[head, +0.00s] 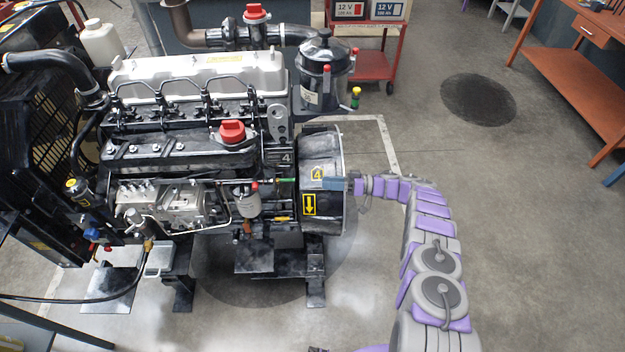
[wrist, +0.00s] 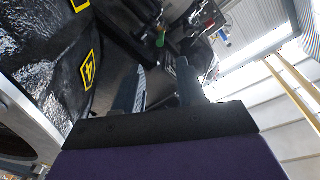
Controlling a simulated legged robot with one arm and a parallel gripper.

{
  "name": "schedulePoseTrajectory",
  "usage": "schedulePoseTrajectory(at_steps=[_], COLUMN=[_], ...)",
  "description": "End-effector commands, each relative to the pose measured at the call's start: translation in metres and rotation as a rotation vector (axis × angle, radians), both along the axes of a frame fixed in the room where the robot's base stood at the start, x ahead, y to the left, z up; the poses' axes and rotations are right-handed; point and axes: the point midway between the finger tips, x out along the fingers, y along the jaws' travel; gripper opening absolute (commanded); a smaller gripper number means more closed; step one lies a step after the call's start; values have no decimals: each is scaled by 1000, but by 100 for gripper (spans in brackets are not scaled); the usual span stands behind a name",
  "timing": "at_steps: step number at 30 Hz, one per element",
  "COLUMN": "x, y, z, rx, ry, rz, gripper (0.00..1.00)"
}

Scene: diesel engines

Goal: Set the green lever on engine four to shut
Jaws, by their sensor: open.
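Engine four (head: 190,150) fills the left of the head view, with a "4" plate on its block and a yellow "4" label on the rounded housing at its right end. The green lever (head: 285,180) is a thin, nearly level bar low on the engine's side, left of that housing. A small green part, likely its grip, shows beyond my fingers in the wrist view (wrist: 160,41). My gripper (head: 326,184) is in front of the housing, right of the lever and apart from it. In the wrist view its fingers (wrist: 163,82) are spread with nothing between them.
The dark housing (wrist: 50,60) with yellow labels is close at the left of the wrist view. A red-tipped handle (head: 255,187) is left of the lever, near a pale filter (head: 246,203). A yellow-and-green valve (head: 355,93) stands beside the black canister.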

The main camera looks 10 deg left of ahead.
Motion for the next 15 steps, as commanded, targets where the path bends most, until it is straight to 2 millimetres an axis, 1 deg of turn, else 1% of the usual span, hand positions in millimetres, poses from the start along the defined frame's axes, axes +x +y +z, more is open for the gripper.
schedulePoseTrajectory(at_steps=[3,6,10,15], x=[3,5,5,6], y=[-20,-32,-41,-44], z=[0,-2,-1,0], rx=[-4,-3,-2,-2], ry=[-5,-4,-1,-1], rz=[-2,-1,1,1], gripper=[40,40,40,40])
